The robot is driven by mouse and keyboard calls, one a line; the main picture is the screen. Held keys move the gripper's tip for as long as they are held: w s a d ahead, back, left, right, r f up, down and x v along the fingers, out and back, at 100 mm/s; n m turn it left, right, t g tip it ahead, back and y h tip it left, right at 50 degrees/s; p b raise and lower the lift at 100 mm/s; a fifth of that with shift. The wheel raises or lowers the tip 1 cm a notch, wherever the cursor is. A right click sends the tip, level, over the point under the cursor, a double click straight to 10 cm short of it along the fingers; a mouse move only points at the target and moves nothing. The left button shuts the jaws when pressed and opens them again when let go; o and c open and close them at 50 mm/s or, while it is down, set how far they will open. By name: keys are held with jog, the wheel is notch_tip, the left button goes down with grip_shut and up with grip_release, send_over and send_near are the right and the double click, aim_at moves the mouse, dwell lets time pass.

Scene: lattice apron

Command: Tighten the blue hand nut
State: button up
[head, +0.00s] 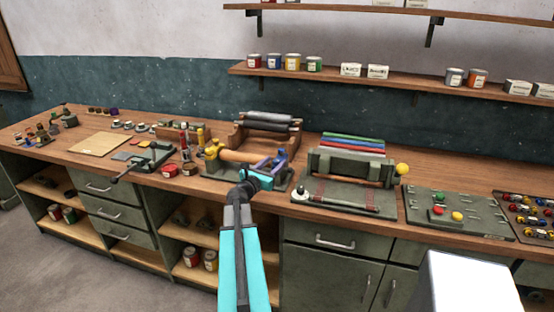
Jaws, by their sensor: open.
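A small fixture (215,172) on the bench has a yellow fitting at its left end and a pale wooden roller (238,156) across it. A blue-purple part at its right end (281,164) appears to be the blue hand nut or its mount; it is too small to tell which. My gripper (264,170) is open at this right end, close in front of the blue part. My wrist and gripper hide part of the fixture, and I cannot tell whether the fingers touch the nut.
A wooden stand with dark rollers (268,122) is just behind. A press with a yellow knob (345,180) stands to the right, near my gripper. A panel with coloured buttons (455,213) lies farther right.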

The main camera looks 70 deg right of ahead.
jog(key=shift+s+d+p, duration=0.2)
jog(key=shift+d+p, duration=0.15)
jog(key=shift+d, duration=1.05)
jog(key=shift+c, duration=0.2)
jog(key=c, duration=1)
